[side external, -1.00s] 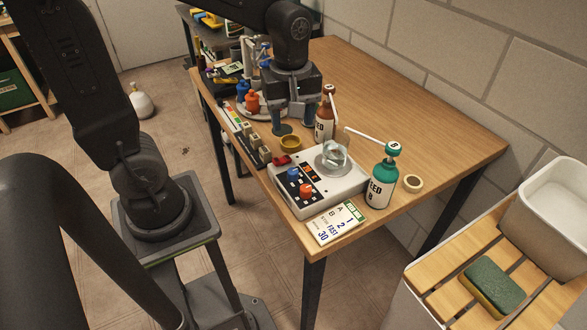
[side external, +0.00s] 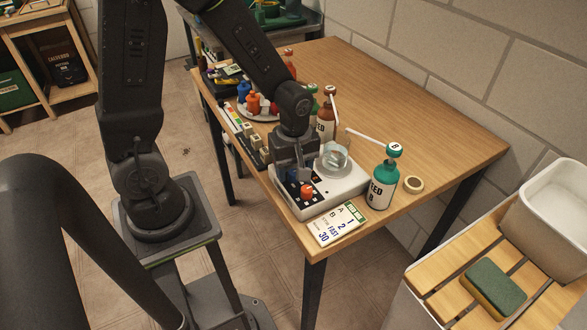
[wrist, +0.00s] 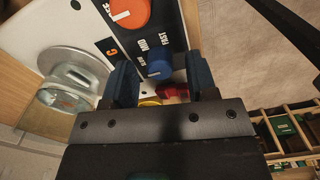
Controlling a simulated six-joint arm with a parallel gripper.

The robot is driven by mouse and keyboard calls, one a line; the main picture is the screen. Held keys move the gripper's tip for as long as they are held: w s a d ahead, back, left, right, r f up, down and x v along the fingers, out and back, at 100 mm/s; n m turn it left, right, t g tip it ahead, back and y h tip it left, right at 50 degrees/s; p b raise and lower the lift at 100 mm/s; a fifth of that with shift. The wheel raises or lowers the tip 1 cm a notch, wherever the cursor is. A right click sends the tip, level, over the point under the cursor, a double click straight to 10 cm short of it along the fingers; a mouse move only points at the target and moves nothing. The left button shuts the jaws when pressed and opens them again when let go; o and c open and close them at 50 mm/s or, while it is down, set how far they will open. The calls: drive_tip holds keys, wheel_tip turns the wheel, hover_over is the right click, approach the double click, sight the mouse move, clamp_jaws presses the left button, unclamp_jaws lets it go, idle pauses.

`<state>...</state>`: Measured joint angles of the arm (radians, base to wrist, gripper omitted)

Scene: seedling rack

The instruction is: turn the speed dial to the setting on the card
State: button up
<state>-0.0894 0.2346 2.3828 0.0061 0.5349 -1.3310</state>
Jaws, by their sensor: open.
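The stirrer unit (side external: 340,197) is a white box with a dark control panel on the table. Its blue dial (wrist: 158,62), beside the words FAST and MID, lies between my open fingers in the wrist view, with a gap visible on each side. I cannot tell which setting its pale mark meets. My gripper (wrist: 160,76) also shows in the side view (side external: 301,176), low over the panel, mostly hiding the blue dial. An orange dial (side external: 306,191) sits beside it, and in the wrist view (wrist: 128,10). The card (side external: 337,223), at the table's front edge, reads STIR FAST and 30.
A green-capped bottle marked B (side external: 383,182) stands right of the unit, with a brown bottle (side external: 326,122) behind. A clear vessel (side external: 333,158) sits on the unit's plate. A red part (wrist: 174,91) shows just beyond the blue dial. The table's back right is clear.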

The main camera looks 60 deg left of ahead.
drive_tip(key=shift+f, duration=0.3)
drive_tip(key=c, duration=0.9)
drive_tip(key=shift+c, duration=0.2)
